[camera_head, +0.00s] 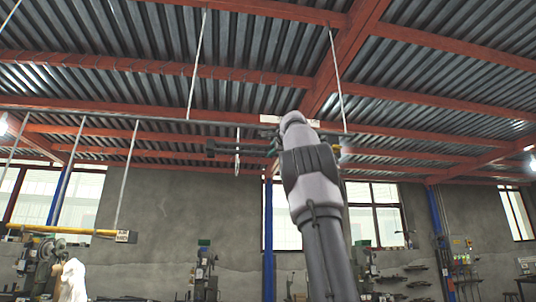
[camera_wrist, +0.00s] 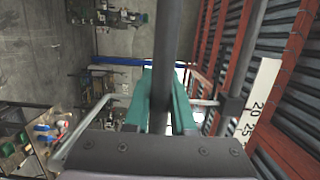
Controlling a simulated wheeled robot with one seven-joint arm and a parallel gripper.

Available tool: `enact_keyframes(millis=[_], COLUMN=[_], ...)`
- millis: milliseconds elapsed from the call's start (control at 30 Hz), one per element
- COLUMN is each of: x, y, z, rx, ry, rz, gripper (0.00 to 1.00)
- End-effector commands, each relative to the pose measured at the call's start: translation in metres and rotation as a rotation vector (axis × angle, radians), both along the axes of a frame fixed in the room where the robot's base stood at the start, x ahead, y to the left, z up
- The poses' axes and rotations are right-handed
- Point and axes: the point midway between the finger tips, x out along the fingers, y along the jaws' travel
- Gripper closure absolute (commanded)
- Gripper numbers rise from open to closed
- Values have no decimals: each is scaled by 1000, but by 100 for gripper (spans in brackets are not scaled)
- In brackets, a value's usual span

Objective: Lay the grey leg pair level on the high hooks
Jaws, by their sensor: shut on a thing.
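The grey leg pair (camera_head: 235,148) shows in the head view as thin bars lying about level under the roof, left of my raised arm. My gripper (camera_head: 273,146) is at their right part, largely hidden behind my wrist. In the wrist view one dark grey leg (camera_wrist: 166,45) runs between the teal fingers of my gripper (camera_wrist: 164,88), which is shut on it. Thin pale rods hang from the roof, and one (camera_head: 337,75) passes right of my wrist. In the wrist view a bent pale hook (camera_wrist: 85,128) shows at left. I cannot tell whether the legs touch a hook.
A long grey rail (camera_head: 150,115) runs below the red roof beams (camera_head: 150,68). A white plate with numbers (camera_wrist: 262,95) is close by in the wrist view. A yellow bar (camera_head: 60,231) hangs lower at the left. Machines (camera_head: 203,270) stand along the wall.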

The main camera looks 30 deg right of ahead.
Motion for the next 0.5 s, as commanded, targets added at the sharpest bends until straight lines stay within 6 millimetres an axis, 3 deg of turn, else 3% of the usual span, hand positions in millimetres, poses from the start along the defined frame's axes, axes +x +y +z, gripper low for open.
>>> enact_keyframes(millis=[367, 500], x=[-3, -3], y=[0, 0], z=[2, -6], rx=[-4, -4], ry=[-24, -28], rz=[3, 4], gripper=[100, 100])
